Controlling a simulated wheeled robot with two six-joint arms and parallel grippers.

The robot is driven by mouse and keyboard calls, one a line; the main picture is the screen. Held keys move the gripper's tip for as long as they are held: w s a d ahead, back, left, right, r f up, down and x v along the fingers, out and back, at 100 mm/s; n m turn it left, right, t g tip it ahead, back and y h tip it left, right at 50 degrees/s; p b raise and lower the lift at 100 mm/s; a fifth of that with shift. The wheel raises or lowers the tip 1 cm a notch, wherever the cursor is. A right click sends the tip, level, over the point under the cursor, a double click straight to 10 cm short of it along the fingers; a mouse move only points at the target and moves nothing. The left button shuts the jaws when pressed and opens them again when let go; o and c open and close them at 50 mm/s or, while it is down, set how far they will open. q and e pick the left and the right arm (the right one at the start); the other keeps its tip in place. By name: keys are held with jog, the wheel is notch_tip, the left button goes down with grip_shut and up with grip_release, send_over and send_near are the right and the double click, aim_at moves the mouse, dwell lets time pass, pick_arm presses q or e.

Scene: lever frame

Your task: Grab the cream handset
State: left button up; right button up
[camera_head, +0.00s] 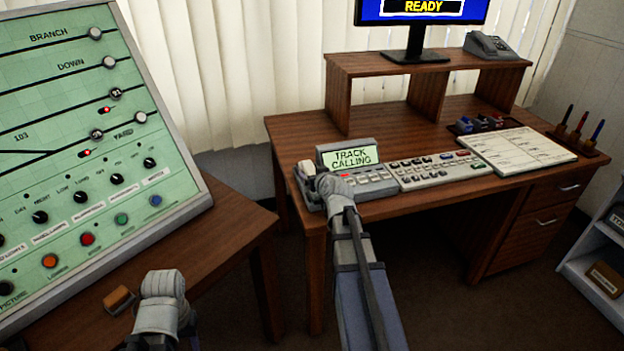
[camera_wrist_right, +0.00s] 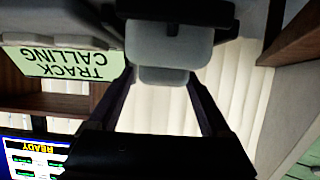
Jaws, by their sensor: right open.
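The cream handset (camera_head: 307,168) lies at the left end of the grey desk console, beside the green TRACK CALLING display (camera_head: 350,156). My right gripper (camera_head: 328,183) is at the handset, and its body hides part of it in the head view. In the right wrist view, which is upside down, a pale block that looks like the handset (camera_wrist_right: 175,45) shows between the spread fingers of my right gripper (camera_wrist_right: 165,80). I cannot tell whether either finger touches it. My left gripper (camera_head: 163,285) is low over the left table, its fingers not visible.
A keypad panel (camera_head: 436,170), a paper chart (camera_head: 515,150) and a pen holder (camera_head: 578,140) are to the right on the desk. A shelf (camera_head: 430,64) with a monitor and a grey telephone (camera_head: 488,46) stands behind. A green switch panel (camera_head: 80,150) stands at left.

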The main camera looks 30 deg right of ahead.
jog(key=shift+b+x, duration=0.35)
jog(key=shift+x, duration=0.85)
jog(key=shift+s, duration=0.1)
jog(key=shift+c, duration=0.4)
grip_shut()
